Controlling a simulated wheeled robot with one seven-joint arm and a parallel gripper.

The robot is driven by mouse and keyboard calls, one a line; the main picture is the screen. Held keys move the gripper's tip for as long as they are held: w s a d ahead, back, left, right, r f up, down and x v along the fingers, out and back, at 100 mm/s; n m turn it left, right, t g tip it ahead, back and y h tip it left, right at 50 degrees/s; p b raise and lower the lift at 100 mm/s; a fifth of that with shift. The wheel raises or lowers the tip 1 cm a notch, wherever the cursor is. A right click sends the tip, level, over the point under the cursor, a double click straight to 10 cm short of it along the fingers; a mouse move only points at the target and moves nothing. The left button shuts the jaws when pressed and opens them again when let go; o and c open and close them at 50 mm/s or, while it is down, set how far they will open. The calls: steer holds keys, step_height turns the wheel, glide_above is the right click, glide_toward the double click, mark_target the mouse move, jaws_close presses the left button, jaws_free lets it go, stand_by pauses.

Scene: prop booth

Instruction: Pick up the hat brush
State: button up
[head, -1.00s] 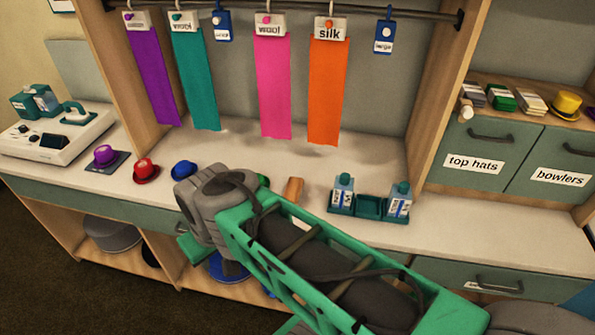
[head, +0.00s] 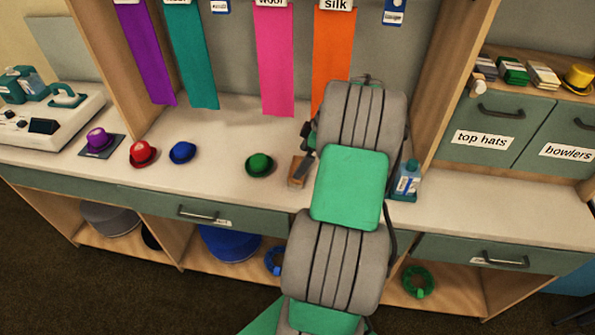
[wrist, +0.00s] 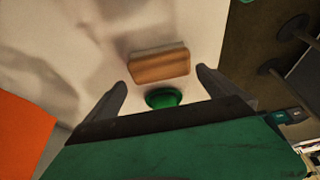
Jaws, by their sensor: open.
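The hat brush, a small block with a tan wooden top, lies on the pale counter. In the head view the brush (head: 297,171) shows just left of my arm, which covers part of it. In the wrist view the brush (wrist: 160,66) sits ahead, between the lines of my two fingers. My gripper (wrist: 161,78) is open and empty, its fingers apart on either side of the brush. In the head view my arm hides most of the gripper.
A green hat (head: 260,164) stands just left of the brush; a green round shape also shows in the wrist view (wrist: 163,97). Blue (head: 182,152) and red (head: 142,153) hats stand further left. An orange ribbon (head: 334,60) hangs behind.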

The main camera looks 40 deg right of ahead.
mark_target(297, 166)
steer(key=x, duration=0.4)
steer(key=shift+s+f+p, duration=0.1)
steer(key=shift+f+p, duration=0.3)
steer(key=shift+f, duration=0.05)
steer(key=c, duration=1.1)
steer(key=shift+r, duration=0.55)
step_height(297, 166, up, 3)
steer(key=shift+s+f, duration=0.15)
steer(key=s+r, duration=0.3)
steer(key=s, duration=0.1)
steer(key=s+r+b, duration=0.1)
steer(key=s+r, duration=0.2)
steer(key=s, duration=0.2)
steer(key=s+a+r+b, duration=0.1)
steer(key=s+r, duration=0.2)
steer(key=s, duration=0.1)
steer(key=shift+s+a+r, duration=0.1)
steer(key=shift+s+r, duration=0.05)
steer(key=shift+s, duration=0.15)
